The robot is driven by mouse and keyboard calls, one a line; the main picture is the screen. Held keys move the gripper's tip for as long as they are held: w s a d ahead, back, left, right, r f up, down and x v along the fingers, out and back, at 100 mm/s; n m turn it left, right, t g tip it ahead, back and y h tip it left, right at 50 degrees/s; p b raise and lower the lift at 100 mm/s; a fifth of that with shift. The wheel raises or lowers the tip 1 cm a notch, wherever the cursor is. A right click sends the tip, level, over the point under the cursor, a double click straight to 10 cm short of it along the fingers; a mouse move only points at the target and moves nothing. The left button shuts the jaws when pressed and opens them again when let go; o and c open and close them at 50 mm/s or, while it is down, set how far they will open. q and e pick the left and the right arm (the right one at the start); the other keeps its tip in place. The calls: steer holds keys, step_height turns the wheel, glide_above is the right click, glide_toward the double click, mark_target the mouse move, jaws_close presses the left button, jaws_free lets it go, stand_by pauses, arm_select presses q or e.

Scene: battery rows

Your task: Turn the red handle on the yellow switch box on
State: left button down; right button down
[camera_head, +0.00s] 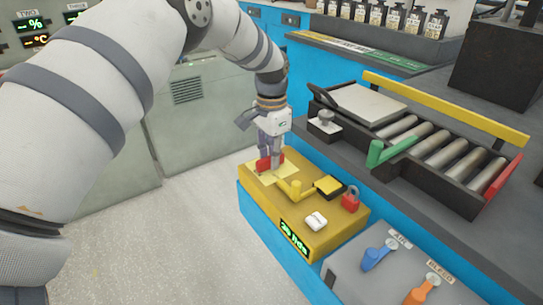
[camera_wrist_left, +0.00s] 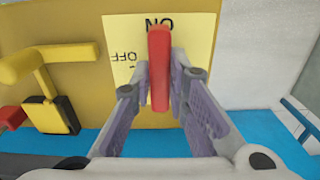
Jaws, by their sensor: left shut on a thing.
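The yellow switch box (camera_head: 343,222) sits on the blue-fronted bench in the head view; its yellow face also shows in the left wrist view (camera_wrist_left: 88,20). The red handle (camera_head: 264,163) is at the box's far left end, partly hidden by my gripper. My left gripper (camera_head: 270,157) reaches down over it and is shut on it. In the left wrist view the handle (camera_wrist_left: 159,65) stands between the two fingers (camera_wrist_left: 157,90), in front of a pale label plate (camera_wrist_left: 191,45). Its upper end lies at the upside-down word ON; OFF is to its left. My right gripper is not in view.
The box also carries a yellow lever (camera_head: 294,188), a red padlock (camera_head: 350,199), a white block (camera_head: 316,221) and a green display (camera_head: 294,237). A grey panel with blue and orange levers (camera_head: 372,258) stands nearer. A roller conveyor (camera_head: 440,150) is at right.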

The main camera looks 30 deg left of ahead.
arm_select(q)
steer(key=c, duration=1.6)
jaws_free()
steer(key=shift+o, duration=0.2)
step_height(320, 180, up, 12)
steer(key=shift+f, duration=0.1)
